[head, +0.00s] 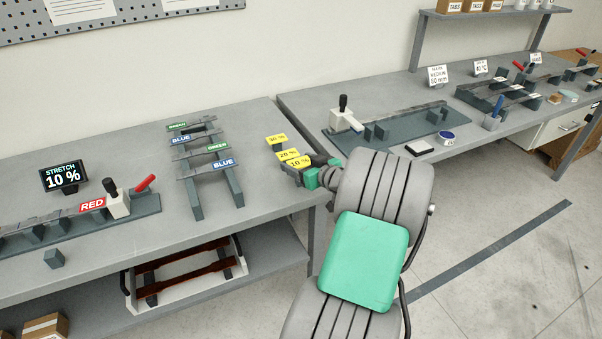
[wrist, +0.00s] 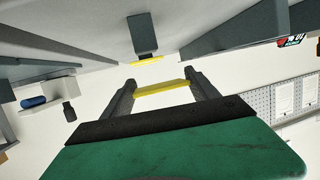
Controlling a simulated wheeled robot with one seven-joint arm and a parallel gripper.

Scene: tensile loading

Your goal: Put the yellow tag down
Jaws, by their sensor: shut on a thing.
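A yellow tag marked 10 % (head: 299,162) is at the front of a short group of yellow tags on the left bench. My gripper (head: 317,175) reaches in from the right at the bench's right end. In the wrist view my gripper (wrist: 162,89) is shut on a yellow tag (wrist: 162,88), its edge spanning between the two dark fingers. The 20 % tag (head: 287,154) and the 30 % tag (head: 276,140) stand just behind. Another yellow edge (wrist: 147,61) shows by a dark block in the wrist view. The head view cannot show whether the held tag touches the bench.
A rack with green and blue labelled strips (head: 194,190) stands left of the tags. A screen (head: 64,177) reads STRETCH 10 %. A fixture with a RED label (head: 118,203) is at the left. The bench between rack and tags is clear.

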